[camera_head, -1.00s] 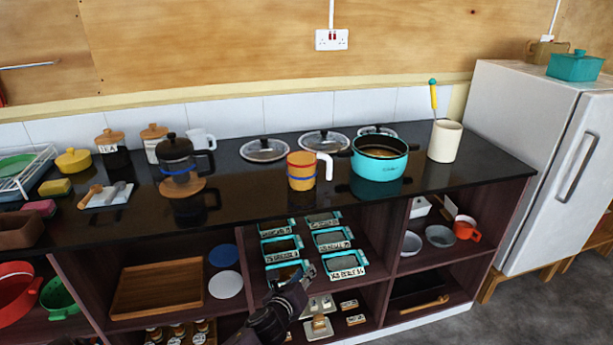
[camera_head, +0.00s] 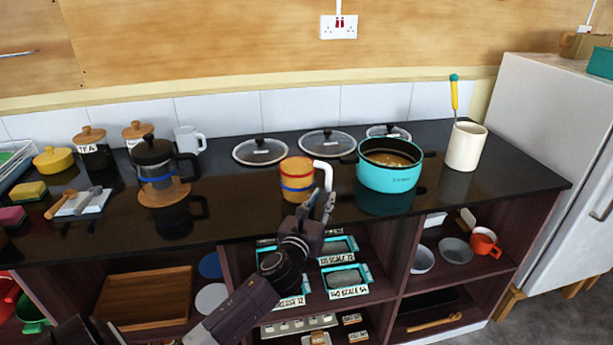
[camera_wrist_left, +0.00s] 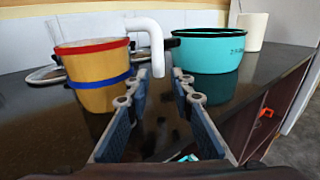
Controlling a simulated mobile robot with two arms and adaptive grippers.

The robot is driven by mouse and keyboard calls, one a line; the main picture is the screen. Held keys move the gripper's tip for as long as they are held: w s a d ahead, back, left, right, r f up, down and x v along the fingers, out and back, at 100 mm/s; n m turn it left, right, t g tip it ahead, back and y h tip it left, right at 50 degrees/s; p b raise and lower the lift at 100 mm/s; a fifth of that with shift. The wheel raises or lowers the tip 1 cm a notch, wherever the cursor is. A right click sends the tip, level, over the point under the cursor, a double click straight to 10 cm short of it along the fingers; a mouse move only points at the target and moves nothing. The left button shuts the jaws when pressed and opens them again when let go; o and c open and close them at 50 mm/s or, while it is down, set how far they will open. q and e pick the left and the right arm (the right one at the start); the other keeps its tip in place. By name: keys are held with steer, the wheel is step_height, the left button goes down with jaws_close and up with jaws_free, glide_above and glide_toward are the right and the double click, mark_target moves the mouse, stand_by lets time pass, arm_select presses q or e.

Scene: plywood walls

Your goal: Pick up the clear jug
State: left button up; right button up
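The jug (camera_head: 297,180) stands upright on the dark counter; it looks orange-yellow rather than clear, with a red rim, a blue band and a white handle on its right. It also shows at the left of the left wrist view (camera_wrist_left: 97,72). My left gripper (camera_head: 322,204) is at the counter's front edge, just in front of the jug's handle. In the left wrist view its two fingers (camera_wrist_left: 160,76) are apart and empty, with the white handle ahead, near the left fingertip. They look apart from the jug. My right gripper is not in view.
A teal pot (camera_head: 388,176) stands close to the right of the handle. Glass lids (camera_head: 260,151) lie behind the jug. A French press (camera_head: 160,165) stands to the left, and a cream holder (camera_head: 466,147) to the right. Shelves with teal boxes (camera_head: 345,281) are below the counter.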

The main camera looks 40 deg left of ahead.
mark_target(327, 187)
arm_select(q)
steer(key=shift+w+a+r, duration=0.15)
steer(key=shift+w+r, duration=0.05)
steer(key=shift+w, duration=0.2)
steer(key=shift+w+a+r, duration=0.15)
steer(key=shift+w+r, duration=0.05)
steer(key=shift+w, duration=0.2)
steer(key=shift+p+x, duration=0.4)
steer(key=shift+x, duration=1.65)
steer(key=shift+w+a+f, duration=0.1)
steer(key=shift+w+f, duration=0.05)
jaws_close()
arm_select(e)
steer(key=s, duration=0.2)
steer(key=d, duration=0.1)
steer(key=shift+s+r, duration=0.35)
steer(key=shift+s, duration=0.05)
arm_select(q)
steer(key=shift+r, duration=0.2)
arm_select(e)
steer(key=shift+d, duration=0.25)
